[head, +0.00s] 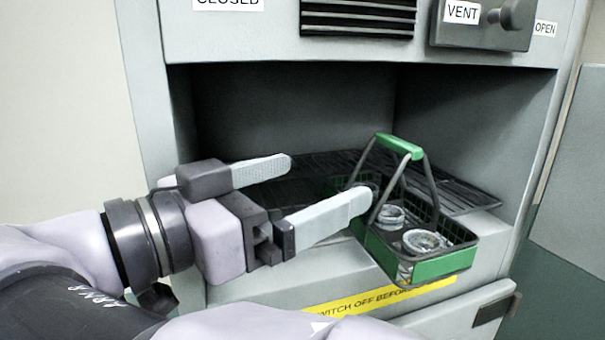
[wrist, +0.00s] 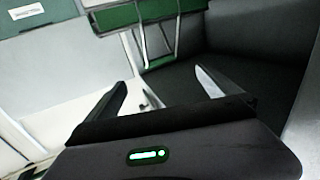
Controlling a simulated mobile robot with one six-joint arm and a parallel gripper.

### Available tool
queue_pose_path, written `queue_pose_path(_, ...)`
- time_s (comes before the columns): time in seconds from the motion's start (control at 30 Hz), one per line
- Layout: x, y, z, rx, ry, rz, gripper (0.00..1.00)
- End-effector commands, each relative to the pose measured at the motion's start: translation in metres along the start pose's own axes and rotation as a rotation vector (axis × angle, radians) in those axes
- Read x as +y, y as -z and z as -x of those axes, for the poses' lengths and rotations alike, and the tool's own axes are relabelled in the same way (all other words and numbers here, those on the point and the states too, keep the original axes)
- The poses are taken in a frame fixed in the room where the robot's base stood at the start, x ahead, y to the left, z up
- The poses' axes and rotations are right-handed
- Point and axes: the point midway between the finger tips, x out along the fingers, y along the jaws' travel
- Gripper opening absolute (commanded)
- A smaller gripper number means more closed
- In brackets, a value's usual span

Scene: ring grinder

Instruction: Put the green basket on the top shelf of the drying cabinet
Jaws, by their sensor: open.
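The green basket (head: 440,266) is at the front right of the cabinet opening, its green handle (head: 400,146) raised on dark wire arms. It holds glass jars (head: 424,241). Its near end overhangs the shelf's front edge in the picture; I cannot tell what bears it. In the wrist view, a green part of the basket (wrist: 150,12) shows at the top, beyond the fingers (wrist: 160,92).
A dark wire rack (head: 465,196) lies inside the cabinet (head: 180,35). A yellow warning label (head: 385,296) is on the front below. A vent knob (head: 515,14) and grille (head: 357,17) are above. Side walls bound the opening; the space behind the basket looks clear.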

Motion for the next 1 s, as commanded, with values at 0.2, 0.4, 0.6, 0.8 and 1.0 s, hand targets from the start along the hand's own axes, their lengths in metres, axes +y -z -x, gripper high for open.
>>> queue_pose_path(0.2,0.000,0.000,-0.004,0.000,-0.002,0.001,1.00)
queue_pose_path(0.4,0.001,-0.001,-0.035,0.000,-0.005,0.001,1.00)
queue_pose_path(0.6,0.001,0.000,-0.076,0.000,-0.005,0.002,1.00)
queue_pose_path(0.8,0.002,0.001,-0.116,0.000,-0.005,0.002,1.00)
queue_pose_path(1.0,0.001,0.001,-0.152,-0.001,-0.003,0.002,1.00)
